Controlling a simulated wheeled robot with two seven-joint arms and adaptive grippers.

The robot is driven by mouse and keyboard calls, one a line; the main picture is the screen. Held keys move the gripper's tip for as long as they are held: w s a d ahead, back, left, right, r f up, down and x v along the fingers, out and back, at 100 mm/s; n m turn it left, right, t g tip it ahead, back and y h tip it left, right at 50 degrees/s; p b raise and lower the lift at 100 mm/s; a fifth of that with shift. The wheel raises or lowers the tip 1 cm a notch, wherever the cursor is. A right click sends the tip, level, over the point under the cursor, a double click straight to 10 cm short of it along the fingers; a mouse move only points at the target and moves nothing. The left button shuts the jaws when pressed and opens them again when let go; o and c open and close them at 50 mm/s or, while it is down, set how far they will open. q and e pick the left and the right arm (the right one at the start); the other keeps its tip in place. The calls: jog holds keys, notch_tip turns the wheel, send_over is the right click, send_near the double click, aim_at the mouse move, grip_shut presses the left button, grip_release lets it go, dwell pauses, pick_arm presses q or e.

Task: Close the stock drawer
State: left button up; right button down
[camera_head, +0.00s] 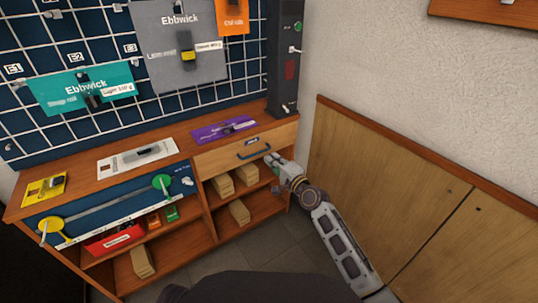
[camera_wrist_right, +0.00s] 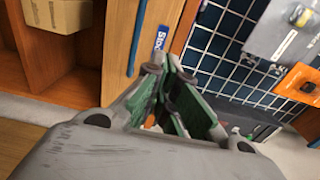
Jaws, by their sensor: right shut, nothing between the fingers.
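The stock drawer (camera_head: 222,157) is a light wood front with a blue bar handle (camera_head: 254,153), under the counter at the right end of the cabinet. Its front looks close to flush with the cabinet; I cannot tell whether a small gap remains. In the right wrist view the drawer front (camera_wrist_right: 122,65) shows on edge, with a blue "Stock" label (camera_wrist_right: 160,38) and the handle (camera_wrist_right: 138,38). My right gripper (camera_head: 270,160) is shut and empty, just in front of and below the drawer's right part. Touching cannot be told. My left gripper is not in view.
Below the drawer are open shelves with several cardboard boxes (camera_head: 239,212). The counter (camera_head: 85,183) holds a purple package (camera_head: 222,130), a white one and a yellow one. A pegboard with hanging packages stands behind. A wood-panelled wall (camera_head: 370,180) is close on the right.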

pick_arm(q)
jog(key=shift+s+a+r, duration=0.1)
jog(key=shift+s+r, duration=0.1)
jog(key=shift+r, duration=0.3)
pick_arm(e)
jog(key=shift+v, duration=0.85)
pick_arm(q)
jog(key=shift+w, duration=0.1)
